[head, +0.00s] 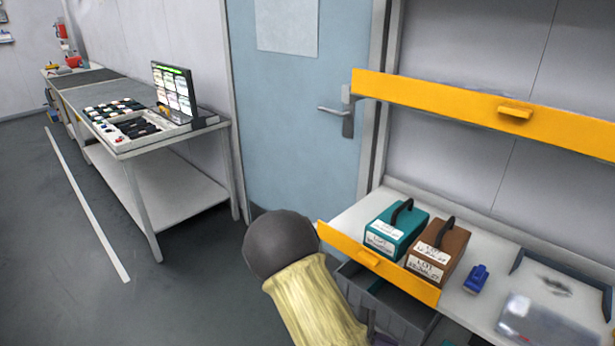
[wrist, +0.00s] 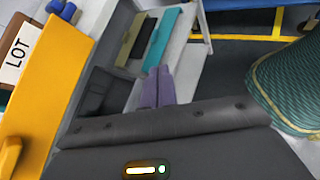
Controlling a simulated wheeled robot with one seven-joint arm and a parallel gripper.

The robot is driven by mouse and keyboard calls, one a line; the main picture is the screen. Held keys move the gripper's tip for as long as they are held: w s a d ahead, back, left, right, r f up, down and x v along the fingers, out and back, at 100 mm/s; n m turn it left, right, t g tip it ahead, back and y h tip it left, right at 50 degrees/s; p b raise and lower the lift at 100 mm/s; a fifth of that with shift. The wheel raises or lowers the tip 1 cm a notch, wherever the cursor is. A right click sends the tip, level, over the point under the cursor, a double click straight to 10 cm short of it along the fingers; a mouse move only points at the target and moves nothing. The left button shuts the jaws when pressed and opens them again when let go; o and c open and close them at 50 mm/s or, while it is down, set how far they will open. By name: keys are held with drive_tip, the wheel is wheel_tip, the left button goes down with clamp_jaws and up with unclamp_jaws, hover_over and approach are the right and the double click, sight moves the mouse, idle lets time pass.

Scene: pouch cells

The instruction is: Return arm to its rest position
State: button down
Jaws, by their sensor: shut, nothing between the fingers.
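My arm shows at the bottom middle of the head view as a dark rounded joint and a pale yellow sleeve, in front of the orange-edged shelf (head: 347,243). My gripper is mostly hidden there behind the arm. In the wrist view, the two purple-grey fingers of my gripper (wrist: 158,84) are together, with nothing between them. They point past the shelf toward a teal flat item (wrist: 160,38) and an olive one (wrist: 131,38) on a pale surface. No touch with these can be made out.
A teal box (head: 390,228) and a brown box (head: 440,248) with handles stand on the shelf, beside a blue item (head: 476,279). A grey bin (head: 398,308) sits below. A workbench (head: 135,142) stands left. A green ribbed cylinder (wrist: 288,85) is at right in the wrist view. Floor at left is clear.

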drive_tip(key=s+a+r+m+g+y, duration=0.1)
drive_tip(key=s+a+r+m+y, duration=0.1)
drive_tip(key=s+r+m+y, duration=0.45)
wheel_tip(320, 180, up, 22)
drive_tip(key=a+m+t+y+p, duration=0.1)
drive_tip(key=m+t+y+p, duration=0.3)
drive_tip(key=p, duration=1.2)
drive_tip(key=m+y, duration=0.1)
drive_tip(key=m, duration=0.1)
drive_tip(key=shift+s+r+m+y, duration=0.15)
drive_tip(key=shift+m+y, duration=0.2)
drive_tip(key=shift+a, duration=0.15)
